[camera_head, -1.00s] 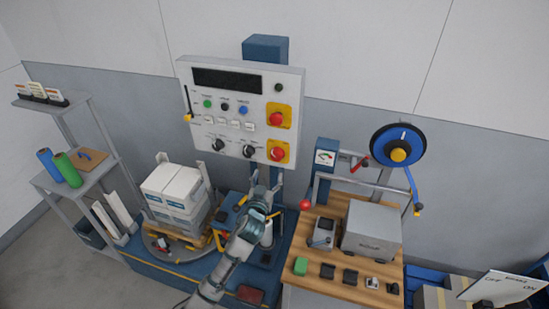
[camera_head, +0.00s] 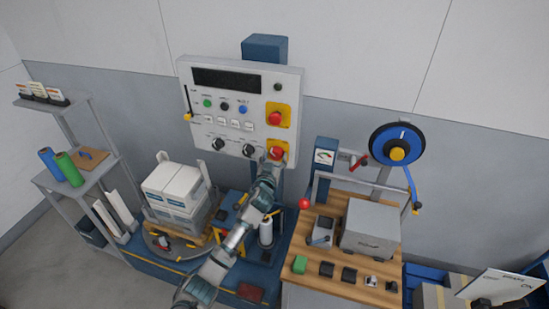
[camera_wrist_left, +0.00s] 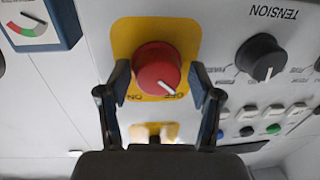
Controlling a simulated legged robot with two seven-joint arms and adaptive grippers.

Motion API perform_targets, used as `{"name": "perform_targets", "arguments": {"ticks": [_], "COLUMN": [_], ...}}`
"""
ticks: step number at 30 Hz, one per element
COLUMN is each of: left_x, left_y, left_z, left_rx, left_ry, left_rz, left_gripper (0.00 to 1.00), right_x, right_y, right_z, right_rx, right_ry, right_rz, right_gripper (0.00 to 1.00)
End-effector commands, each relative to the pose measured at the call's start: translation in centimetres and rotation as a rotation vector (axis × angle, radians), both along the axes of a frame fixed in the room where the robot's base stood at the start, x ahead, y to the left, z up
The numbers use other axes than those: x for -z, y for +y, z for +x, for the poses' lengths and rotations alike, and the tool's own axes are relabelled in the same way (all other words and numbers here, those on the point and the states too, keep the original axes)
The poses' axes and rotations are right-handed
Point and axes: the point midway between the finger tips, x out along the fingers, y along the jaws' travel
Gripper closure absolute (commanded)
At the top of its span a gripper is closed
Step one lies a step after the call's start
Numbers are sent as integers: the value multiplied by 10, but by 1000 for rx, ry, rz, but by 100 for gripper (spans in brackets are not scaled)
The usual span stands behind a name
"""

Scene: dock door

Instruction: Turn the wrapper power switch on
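The power switch is a red rotary knob (camera_head: 277,153) on a yellow plate at the lower right of the control panel (camera_head: 215,150). In the left wrist view the red knob (camera_wrist_left: 157,69) appears upside down, with ON and OFF printed on its yellow plate (camera_wrist_left: 125,35). The knob's white pointer line aims at OFF. My left gripper (camera_head: 273,162) is at the knob, coming from below. In the left wrist view its open fingers (camera_wrist_left: 160,84) straddle the knob, with small gaps at both sides. My right gripper is not in view.
Another red knob (camera_head: 275,118) on a yellow plate sits directly above. Black dials (camera_head: 248,151) lie left of the switch; one is labelled TENSION. A gauge (camera_head: 325,157) and a workbench (camera_head: 335,285) stand at the right. Wrapped boxes (camera_head: 172,190) stand at the left.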

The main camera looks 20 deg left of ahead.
Motion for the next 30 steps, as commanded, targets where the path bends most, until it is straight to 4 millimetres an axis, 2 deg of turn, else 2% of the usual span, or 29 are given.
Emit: {"name": "perform_targets", "arguments": {"ticks": [1, 4, 5, 17, 30], "left_x": [0, 0, 0, 0, 1], "left_y": [-1, 0, 0, 0, 0], "left_z": [0, 0, 0, 0, 0], "left_rx": [0, 0, 0, 1, 1], "left_ry": [0, 0, 0, -3, -14], "left_rz": [0, 0, 0, 62, 411], "left_gripper": [56, 81, 86, 86, 86], "right_x": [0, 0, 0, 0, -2], "right_y": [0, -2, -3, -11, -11], "right_z": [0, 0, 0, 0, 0], "right_rx": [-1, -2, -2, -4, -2], "right_ry": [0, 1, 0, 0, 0], "right_rz": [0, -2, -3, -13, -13], "right_gripper": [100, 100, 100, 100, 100]}}
